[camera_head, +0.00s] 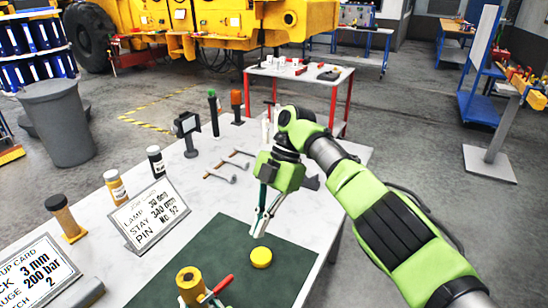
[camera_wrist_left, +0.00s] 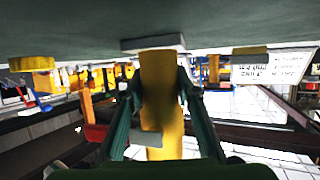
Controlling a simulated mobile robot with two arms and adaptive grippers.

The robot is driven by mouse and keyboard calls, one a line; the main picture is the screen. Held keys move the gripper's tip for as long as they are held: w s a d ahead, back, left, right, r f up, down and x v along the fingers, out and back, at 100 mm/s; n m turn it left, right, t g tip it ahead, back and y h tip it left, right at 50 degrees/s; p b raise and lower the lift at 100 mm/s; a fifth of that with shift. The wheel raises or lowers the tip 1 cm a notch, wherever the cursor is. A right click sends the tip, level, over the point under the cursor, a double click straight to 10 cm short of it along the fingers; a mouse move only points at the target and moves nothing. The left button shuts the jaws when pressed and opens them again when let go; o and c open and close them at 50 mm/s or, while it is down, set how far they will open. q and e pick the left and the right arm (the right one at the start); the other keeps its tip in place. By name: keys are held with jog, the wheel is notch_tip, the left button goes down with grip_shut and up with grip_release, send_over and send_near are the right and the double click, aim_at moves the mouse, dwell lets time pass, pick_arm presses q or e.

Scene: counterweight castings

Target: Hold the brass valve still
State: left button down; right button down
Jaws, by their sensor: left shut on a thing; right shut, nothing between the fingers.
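The brass valve (camera_head: 188,277) stands upright at the front edge of the head view, on the dark green mat (camera_head: 155,286); a red handle (camera_head: 223,283) sticks out beside it. In the left wrist view, which is upside down, my left gripper (camera_wrist_left: 160,88) has a finger on each side of the valve's brass body (camera_wrist_left: 158,110) and is shut on it. The head view shows only a little of this gripper. My right gripper (camera_head: 261,222) is shut and empty, pointing down above the mat, just behind a yellow round cap (camera_head: 261,257).
A sign (camera_head: 148,213) stands left of the mat, with bottles (camera_head: 116,186) behind it. A small screen on a stand (camera_head: 186,130) and two metal rods (camera_head: 228,165) are further back. A white table with red legs (camera_head: 300,72) stands beyond. The mat's right part is mostly clear.

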pick_arm(q)
jog(key=shift+f, duration=0.1)
jog(key=c, duration=1.5)
grip_release()
jog(key=shift+w+a, duration=0.1)
jog(key=shift+w, duration=0.05)
jog(key=shift+o, duration=0.2)
